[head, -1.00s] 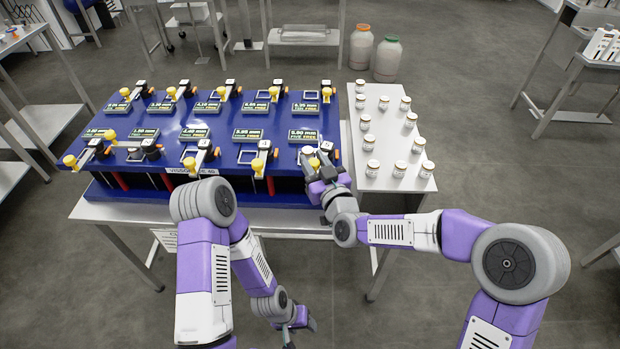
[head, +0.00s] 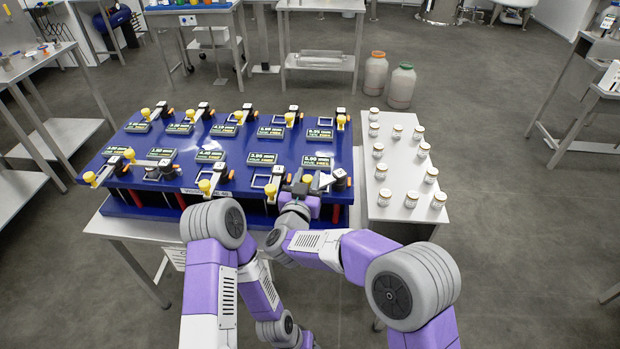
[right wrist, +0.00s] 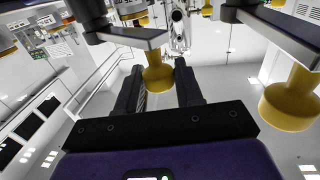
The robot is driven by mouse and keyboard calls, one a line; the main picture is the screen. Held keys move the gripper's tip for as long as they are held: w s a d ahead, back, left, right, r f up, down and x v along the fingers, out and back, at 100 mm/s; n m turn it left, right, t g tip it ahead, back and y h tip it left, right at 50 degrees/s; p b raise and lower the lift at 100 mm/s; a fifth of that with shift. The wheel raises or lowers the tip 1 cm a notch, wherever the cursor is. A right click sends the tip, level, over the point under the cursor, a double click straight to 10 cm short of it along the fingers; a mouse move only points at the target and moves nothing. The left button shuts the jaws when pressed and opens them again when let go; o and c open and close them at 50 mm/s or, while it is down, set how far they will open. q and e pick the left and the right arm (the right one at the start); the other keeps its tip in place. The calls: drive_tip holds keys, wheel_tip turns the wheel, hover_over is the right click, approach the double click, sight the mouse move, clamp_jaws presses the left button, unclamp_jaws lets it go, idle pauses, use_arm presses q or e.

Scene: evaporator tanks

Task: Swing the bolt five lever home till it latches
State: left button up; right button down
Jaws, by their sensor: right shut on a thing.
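The blue tank (head: 225,160) carries two rows of swing levers with yellow knobs and black pivots. My right gripper (head: 298,188) is at the front row's right end, between the knob of the lever to its left (head: 270,191) and the end pivot (head: 340,176). In the right wrist view my right gripper (right wrist: 158,92) is shut on a yellow knob (right wrist: 158,72), which is fixed to a grey lever bar (right wrist: 130,37). In the head view the gripper covers this knob. No readable number marks it as bolt five. My left gripper is out of frame.
Another lever's yellow knob (right wrist: 292,98) is close on the right in the right wrist view. A pale side table (head: 405,175) with several lidded jars adjoins the tank's right side. Two large jars (head: 376,73) stand on the floor behind. Open floor lies to the right.

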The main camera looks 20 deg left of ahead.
drive_tip(key=shift+a, duration=0.1)
idle(0.3)
drive_tip(key=c, duration=0.8)
unclamp_jaws()
drive_tip(key=shift+w, duration=0.1)
drive_tip(key=shift+c, duration=0.2)
drive_tip(key=s+p, duration=0.1)
drive_tip(key=s, duration=0.6)
drive_tip(key=shift+s+d, duration=0.25)
drive_tip(key=shift+s, duration=0.05)
